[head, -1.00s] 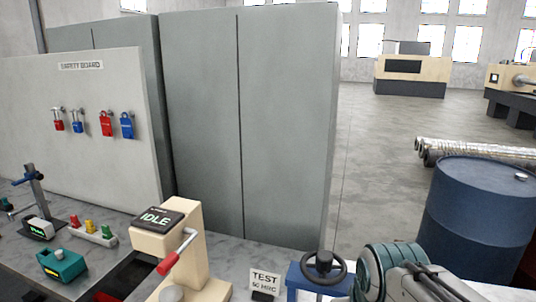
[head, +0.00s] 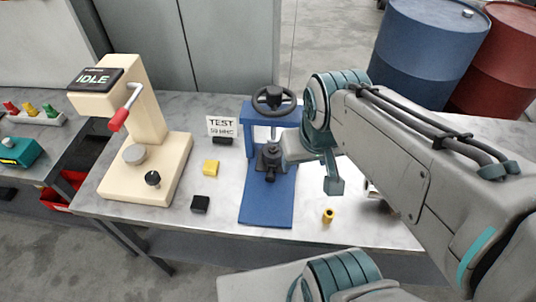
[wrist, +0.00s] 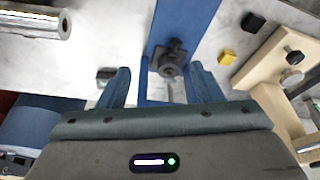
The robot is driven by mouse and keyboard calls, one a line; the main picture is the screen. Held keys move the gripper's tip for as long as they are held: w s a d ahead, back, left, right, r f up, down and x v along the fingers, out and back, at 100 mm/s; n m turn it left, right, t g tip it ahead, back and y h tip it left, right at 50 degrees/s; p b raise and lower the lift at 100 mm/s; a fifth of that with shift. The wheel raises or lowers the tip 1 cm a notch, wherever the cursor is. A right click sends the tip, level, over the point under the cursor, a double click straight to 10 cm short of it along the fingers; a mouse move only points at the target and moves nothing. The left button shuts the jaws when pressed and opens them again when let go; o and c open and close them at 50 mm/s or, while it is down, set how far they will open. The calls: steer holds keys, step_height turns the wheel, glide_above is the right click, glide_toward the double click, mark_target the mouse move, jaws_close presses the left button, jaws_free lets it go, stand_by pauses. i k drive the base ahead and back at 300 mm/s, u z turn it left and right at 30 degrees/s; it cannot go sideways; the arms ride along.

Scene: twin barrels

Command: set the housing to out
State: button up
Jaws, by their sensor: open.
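A blue hand press (head: 268,200) with a dark handwheel (head: 274,97) on top stands on the light bench. A small dark part (head: 271,160), perhaps the housing, sits in the press below the screw. In the wrist view the same dark part (wrist: 168,65) shows ahead, between the lines of the two fingers. My gripper (wrist: 163,85) is open, with nothing between its teal fingers. It is at the right side of the press, close to the dark part; contact cannot be told. In the head view my arm hides part of the gripper.
A cream tester (head: 150,120) with an IDLE screen and red-handled lever stands left of the press. A TEST sign (head: 221,126), yellow block (head: 211,168), black block (head: 200,204) and small brass piece (head: 328,216) are on the bench (head: 225,225). Blue (head: 425,45) and red barrels (head: 505,60) stand behind.

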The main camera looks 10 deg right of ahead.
mark_target(266, 162)
steer(key=u, duration=1.95)
steer(key=k, duration=0.4)
steer(key=z, duration=1.35)
